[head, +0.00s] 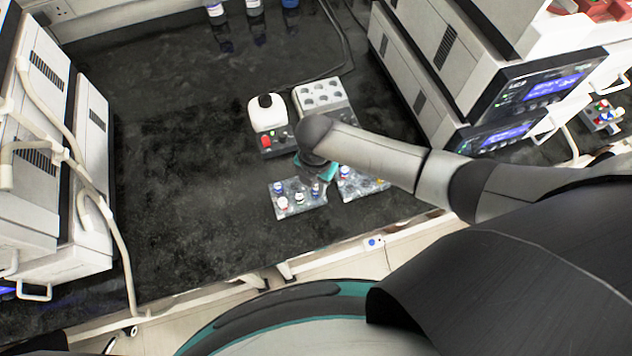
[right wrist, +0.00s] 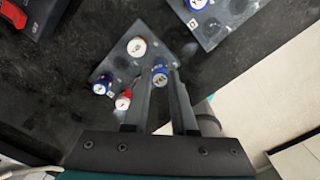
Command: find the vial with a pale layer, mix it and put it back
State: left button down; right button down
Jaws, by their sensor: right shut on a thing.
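My right gripper (head: 318,180) is over the left vial rack (head: 292,210), near the bench's front edge. In the right wrist view its fingers (right wrist: 162,84) are shut on a blue-capped vial (right wrist: 160,70) at the edge of the grey rack (right wrist: 118,61); I cannot tell whether it is lifted. No pale layer shows, as mostly caps are visible. The white mixer (head: 267,113) with a dark top stands behind the racks. My left gripper is out of view.
A pale block with round holes (head: 322,95) is beside the mixer. Instrument stacks stand at left (head: 85,150) and right (head: 480,90). The bench's left middle is clear.

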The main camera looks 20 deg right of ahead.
jog(key=shift+f+b, duration=0.3)
jog(key=shift+f, duration=0.25)
dwell(0.6)
jog(key=shift+f, duration=0.45)
jog(key=c, duration=0.6)
grip_release()
jog(key=shift+c, duration=0.2)
jog(key=shift+o, duration=0.2)
jog(key=shift+o, duration=1.4)
jog(key=shift+r, duration=0.1)
jog(key=shift+r+p, duration=2.95)
jog(key=shift+p, duration=0.1)
